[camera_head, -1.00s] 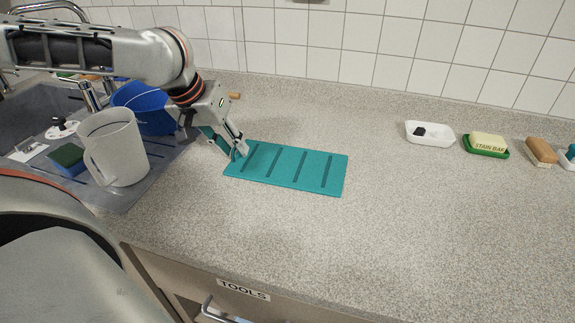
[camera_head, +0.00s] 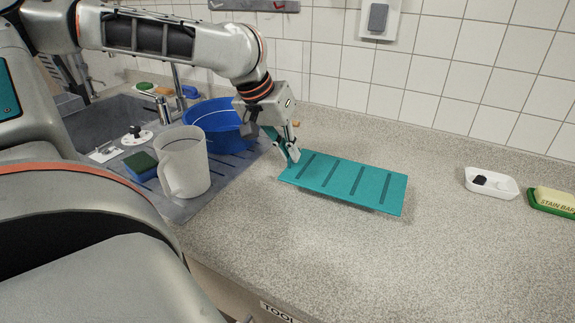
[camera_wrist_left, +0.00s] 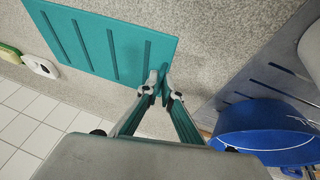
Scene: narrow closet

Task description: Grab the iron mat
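The iron mat is a flat teal rectangle with several dark slots (camera_head: 345,183), over the grey counter in the head view. It also shows at the upper left of the left wrist view (camera_wrist_left: 95,38). My left gripper (camera_head: 291,157) is shut on the mat's left end near its back corner, and the fingertips pinch that corner in the left wrist view (camera_wrist_left: 165,88). A shadow under the right part of the mat suggests it is slightly raised off the counter. My right gripper is not in view.
The front counter (camera_head: 400,260) is clear.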

